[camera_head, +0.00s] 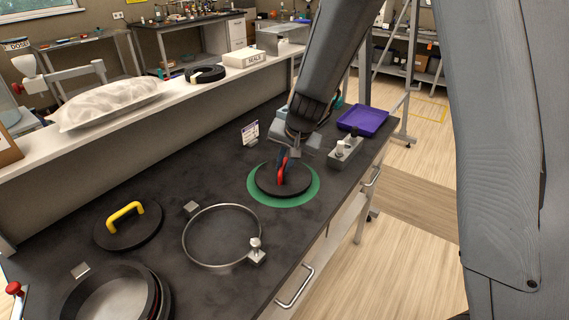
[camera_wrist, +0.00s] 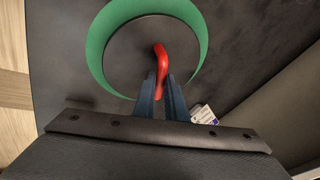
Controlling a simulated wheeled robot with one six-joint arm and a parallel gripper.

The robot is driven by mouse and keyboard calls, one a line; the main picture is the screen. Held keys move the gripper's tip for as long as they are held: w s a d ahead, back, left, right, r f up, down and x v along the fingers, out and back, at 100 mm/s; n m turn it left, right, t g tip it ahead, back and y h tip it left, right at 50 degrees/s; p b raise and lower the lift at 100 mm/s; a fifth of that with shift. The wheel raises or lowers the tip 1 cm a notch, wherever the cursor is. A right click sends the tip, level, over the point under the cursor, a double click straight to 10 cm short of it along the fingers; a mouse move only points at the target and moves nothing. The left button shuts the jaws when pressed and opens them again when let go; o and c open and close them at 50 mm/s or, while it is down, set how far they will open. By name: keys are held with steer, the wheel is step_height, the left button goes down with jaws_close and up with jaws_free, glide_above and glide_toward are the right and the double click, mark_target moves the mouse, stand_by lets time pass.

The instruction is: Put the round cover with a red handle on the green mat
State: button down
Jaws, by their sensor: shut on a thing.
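The round black cover (camera_head: 266,183) has a red handle (camera_head: 281,168) standing up from its middle. It lies over the green mat (camera_head: 311,191), and a green rim shows around it. In the wrist view the cover (camera_wrist: 135,52) sits off centre, with more of the green mat (camera_wrist: 97,50) on one side. I cannot tell whether the cover rests fully on the mat. My gripper (camera_head: 285,155) is above the cover and shut on the red handle (camera_wrist: 161,60). Its two blue fingers (camera_wrist: 161,85) straddle the handle's near part.
A cover with a yellow handle (camera_head: 126,222), a clamp ring (camera_head: 186,238) and a dark round port (camera_head: 68,300) lie to the left on the black bench. A small metal fixture (camera_head: 345,152) and a purple tray (camera_head: 362,121) stand to the right. A small card (camera_head: 250,133) stands behind the mat.

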steer(key=c, duration=2.2)
jaws_free()
steer(key=shift+f, duration=0.15)
steer(key=o, duration=0.4)
steer(key=shift+r, duration=0.25)
steer(key=b+v, duration=0.1)
steer(key=v, duration=1.1)
steer(key=s+d+f+n+g+h, duration=0.1)
steer(key=s+d+f, duration=0.3)
steer(key=s+d, duration=0.3)
steer(key=s+d+f+n+g+h, duration=0.1)
steer(key=s+d+f+n, duration=0.1)
steer(key=s+d, duration=0.5)
steer(key=s+f, duration=0.1)
steer(key=s, duration=0.3)
steer(key=shift+s+f+n+g, duration=0.15)
steer(key=shift+f+n+g, duration=0.15)
steer(key=shift+f, duration=0.1)
